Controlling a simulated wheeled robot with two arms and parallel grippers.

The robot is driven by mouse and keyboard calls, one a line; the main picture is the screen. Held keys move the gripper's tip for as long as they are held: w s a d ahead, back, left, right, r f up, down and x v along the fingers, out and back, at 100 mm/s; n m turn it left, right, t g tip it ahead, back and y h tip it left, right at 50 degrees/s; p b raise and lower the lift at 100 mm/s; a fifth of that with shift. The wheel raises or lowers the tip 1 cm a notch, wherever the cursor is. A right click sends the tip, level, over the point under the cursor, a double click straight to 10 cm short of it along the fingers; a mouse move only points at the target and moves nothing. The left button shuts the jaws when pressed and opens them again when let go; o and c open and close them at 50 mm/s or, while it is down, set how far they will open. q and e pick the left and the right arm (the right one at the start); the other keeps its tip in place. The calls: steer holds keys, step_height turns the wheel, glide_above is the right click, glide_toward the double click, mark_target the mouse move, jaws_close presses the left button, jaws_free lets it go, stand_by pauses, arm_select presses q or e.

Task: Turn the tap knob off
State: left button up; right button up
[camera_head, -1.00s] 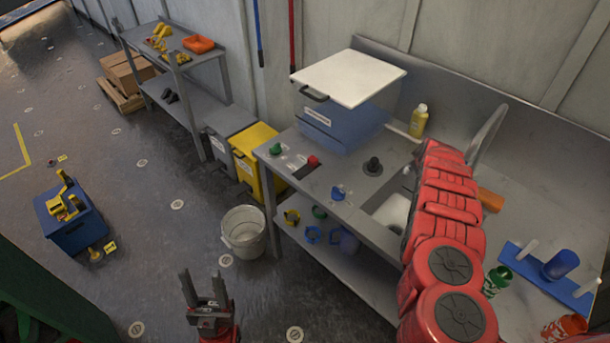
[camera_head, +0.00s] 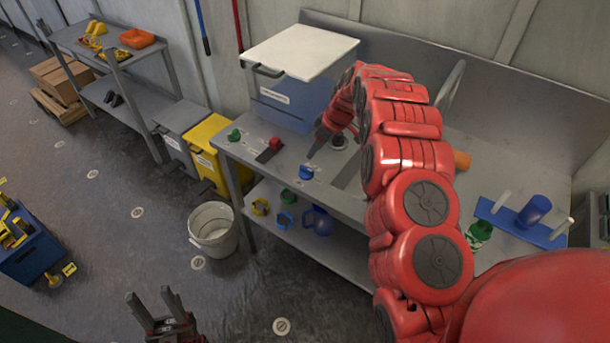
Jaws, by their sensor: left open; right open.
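Several knobs sit on the grey steel counter (camera_head: 240,153): a green one (camera_head: 235,135), a red one (camera_head: 268,150), a blue one (camera_head: 306,172) and a black one (camera_head: 338,141). I cannot tell from a label which is the tap knob. The grey curved tap spout (camera_head: 449,88) rises behind my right arm, which hides most of the sink. My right gripper (camera_head: 314,152) is over the counter, just above and behind the blue knob, apart from it as far as I can see; its fingers are small and dark. My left gripper (camera_head: 155,302) is open and empty above the floor.
A blue box with a white lid (camera_head: 303,53) stands at the counter's back. A blue rack (camera_head: 522,222) is at the right. Below are a shelf with a blue jug (camera_head: 318,221) and a white bucket (camera_head: 211,228). Yellow (camera_head: 207,142) and grey bins stand left.

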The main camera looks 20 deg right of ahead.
steer(key=b, duration=0.6)
glide_above(304, 167)
steer(key=s+d, duration=0.2)
step_height(304, 167, down, 5)
steer(key=shift+s+f, duration=0.15)
steer(key=shift+f, duration=0.05)
steer(key=shift+w+a+p, duration=0.2)
steer(key=shift+a+p, duration=0.05)
steer(key=shift+p, duration=0.4)
steer(key=shift+x, duration=1.1)
steer(key=shift+p+x, duration=0.3)
steer(key=shift+x, duration=0.8)
jaws_close()
